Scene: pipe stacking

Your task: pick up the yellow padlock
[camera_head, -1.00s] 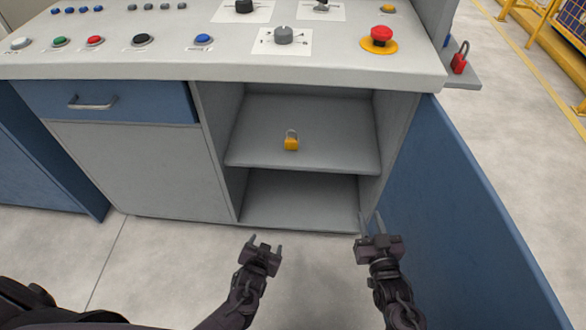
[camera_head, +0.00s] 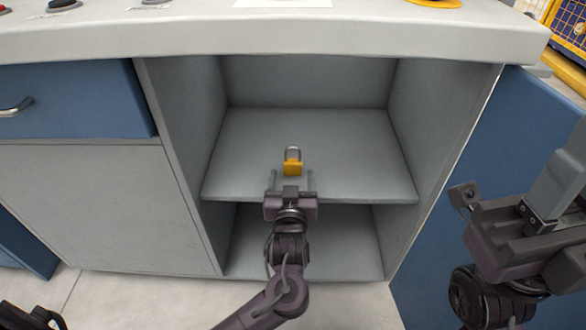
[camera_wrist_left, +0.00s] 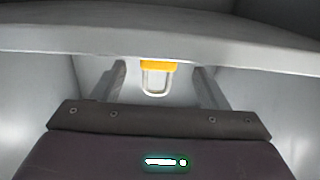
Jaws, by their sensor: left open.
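The yellow padlock (camera_head: 292,168) stands upright on the upper shelf (camera_head: 350,165) of the open cabinet, its grey shackle on top. My left gripper (camera_head: 291,178) is open at the shelf's front, with its two fingers pointing in toward the padlock. In the left wrist view the padlock (camera_wrist_left: 158,67) appears inverted, centred between the spread fingers (camera_wrist_left: 160,75). The fingers do not visibly touch it.
The cabinet's side walls and the overhanging countertop (camera_head: 270,37) bound the shelf opening. A lower compartment (camera_head: 300,240) below is empty. A blue panel (camera_head: 440,240) stands at the right, behind my right arm. The shelf around the padlock is clear.

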